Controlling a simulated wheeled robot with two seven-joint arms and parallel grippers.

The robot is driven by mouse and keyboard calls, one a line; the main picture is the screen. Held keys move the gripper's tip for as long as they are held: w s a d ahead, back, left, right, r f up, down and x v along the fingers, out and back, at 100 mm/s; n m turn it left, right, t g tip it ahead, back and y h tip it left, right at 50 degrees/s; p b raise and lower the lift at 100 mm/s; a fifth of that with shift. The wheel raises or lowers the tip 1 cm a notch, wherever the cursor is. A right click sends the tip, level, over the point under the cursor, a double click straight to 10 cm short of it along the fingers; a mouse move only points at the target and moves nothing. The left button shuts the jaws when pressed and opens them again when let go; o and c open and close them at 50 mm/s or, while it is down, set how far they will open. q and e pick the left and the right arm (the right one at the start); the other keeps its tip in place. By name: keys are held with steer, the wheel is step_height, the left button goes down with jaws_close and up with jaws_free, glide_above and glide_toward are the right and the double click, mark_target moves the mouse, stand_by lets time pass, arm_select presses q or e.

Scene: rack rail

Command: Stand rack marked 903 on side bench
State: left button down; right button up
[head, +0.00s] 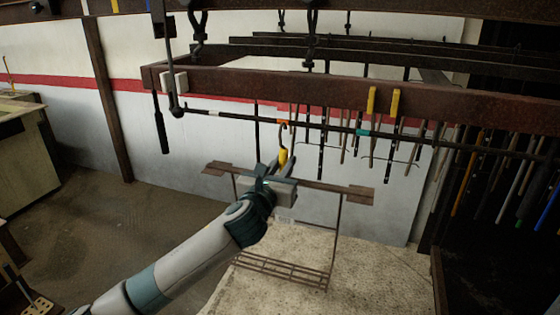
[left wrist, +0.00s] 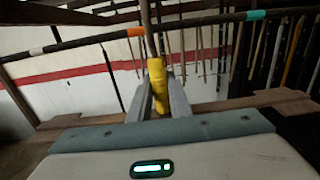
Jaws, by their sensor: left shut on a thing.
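The rack (head: 288,184) has a brown wooden top bar, thin wire sides and a wire grid at the bottom. A hook with a yellow grip (head: 283,156) rises from its middle. My left gripper (head: 276,172) is shut on the yellow grip, which also stands between the fingers in the left wrist view (left wrist: 157,85). The hook's top meets the dark rail (head: 325,126) beside an orange band; I cannot tell whether it rests on it. No number is readable. My right gripper is not in view. A greenish bench (head: 25,165) stands at the far left.
A pale speckled surface (head: 375,275) lies below the rack. A rusty beam (head: 300,85) runs above the rail. Several rods and tools (head: 480,185) hang at the right. A dark handle (head: 161,132) hangs at the rail's left end. The floor (head: 110,225) at left is clear.

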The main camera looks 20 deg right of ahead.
arm_select(q)
steer(key=s+a+f+n+t+y+b, duration=0.1)
steer(key=s+a+f+n+y+b, duration=0.15)
steer(key=a+f, duration=0.7)
steer(key=s+a+f+n+t+y+b, duration=0.1)
steer(key=s+a+f+y+b, duration=0.25)
steer(key=a+f, duration=0.6)
steer(key=s+a+f+n+y+b, duration=0.1)
steer(key=s+a+f+y+b, duration=0.1)
steer(key=s+a, duration=0.4)
steer(key=s+a+f+n+t+y+b, duration=0.1)
steer(key=s+a, duration=0.6)
steer(key=a, duration=0.7)
steer(key=shift+s+a+f+n+y+b, duration=0.25)
steer(key=shift+a+f+n+y+b, duration=0.15)
steer(key=shift+n+y, duration=0.25)
steer(key=shift+a, duration=0.1)
